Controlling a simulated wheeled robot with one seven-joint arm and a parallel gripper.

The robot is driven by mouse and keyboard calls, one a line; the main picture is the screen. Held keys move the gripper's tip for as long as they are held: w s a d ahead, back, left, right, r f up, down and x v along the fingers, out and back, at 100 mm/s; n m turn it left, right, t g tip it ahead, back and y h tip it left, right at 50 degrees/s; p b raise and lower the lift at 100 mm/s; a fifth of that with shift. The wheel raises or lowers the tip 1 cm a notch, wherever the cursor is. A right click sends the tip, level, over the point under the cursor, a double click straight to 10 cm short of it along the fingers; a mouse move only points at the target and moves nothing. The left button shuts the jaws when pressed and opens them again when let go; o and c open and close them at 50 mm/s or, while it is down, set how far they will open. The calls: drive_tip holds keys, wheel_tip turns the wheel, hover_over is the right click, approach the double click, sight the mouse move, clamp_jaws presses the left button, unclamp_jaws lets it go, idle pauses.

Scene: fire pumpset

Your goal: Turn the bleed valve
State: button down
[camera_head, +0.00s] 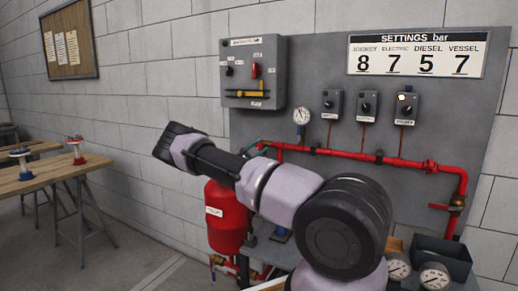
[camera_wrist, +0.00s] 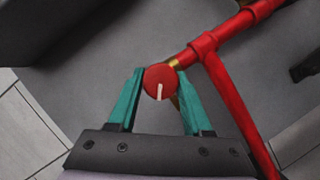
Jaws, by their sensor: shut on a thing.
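The bleed valve appears as a round red knob (camera_wrist: 160,82) with a white pointer mark, at the brass end of a red pipe in the wrist view. The white mark points nearly straight down in that picture. My gripper (camera_wrist: 161,73) has its two teal fingers on either side of the knob, shut on it. In the head view, a small teal part of my gripper (camera_head: 252,145) shows at the left end of the red pipe (camera_head: 345,155). My arm hides most of the gripper there, and I cannot make out the knob.
A grey panel (camera_head: 410,150) carries a pressure gauge (camera_head: 301,115), several switch boxes and a control box (camera_head: 253,70). A red tank (camera_head: 226,218) stands below. Gauges and a dark bin (camera_head: 440,255) sit at lower right. A wooden table (camera_head: 50,173) stands at left, with open floor between.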

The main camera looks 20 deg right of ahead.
drive_tip(key=shift+w+a+n+t, duration=0.1)
drive_tip(key=shift+a+n+t, duration=0.1)
drive_tip(key=shift+n+t, duration=1.1)
drive_tip(key=shift+f+n+g, duration=0.1)
drive_tip(key=shift+n+g, duration=0.2)
drive_tip(key=shift+n, duration=0.3)
drive_tip(key=shift+c, duration=1.8)
unclamp_jaws()
drive_tip(key=shift+d, duration=0.1)
drive_tip(key=v, duration=1.1)
